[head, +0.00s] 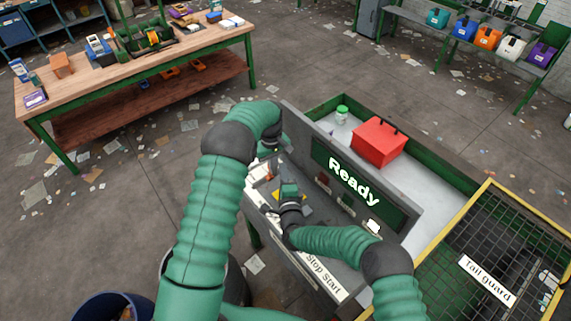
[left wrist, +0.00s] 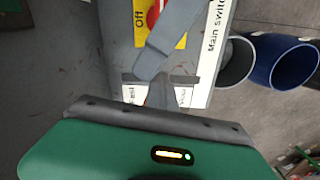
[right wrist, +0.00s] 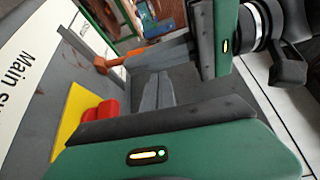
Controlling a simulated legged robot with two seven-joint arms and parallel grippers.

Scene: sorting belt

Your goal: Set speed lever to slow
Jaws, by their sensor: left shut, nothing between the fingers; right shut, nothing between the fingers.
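The speed lever cannot be made out for certain. An orange bar with a dark end (right wrist: 116,60) stands off the grey console in the right wrist view, possibly the lever's handle. My left gripper (left wrist: 150,72) is shut and empty at the console's left end; in the right wrist view its fingers reach to the orange bar, and touching cannot be told. My right gripper (right wrist: 158,80) is shut and empty above the console, near the red main switch knob (right wrist: 98,112) on its yellow plate (right wrist: 70,118).
The console's raised panel (head: 353,184) reads "Ready"; a "Stop Start" label (head: 323,274) runs along its front. Behind it a red box (head: 379,143) and green-lidded jar (head: 342,114) are on the belt. The caged tail guard (head: 487,278) is right. A blue bin (left wrist: 283,58) stands beside the console.

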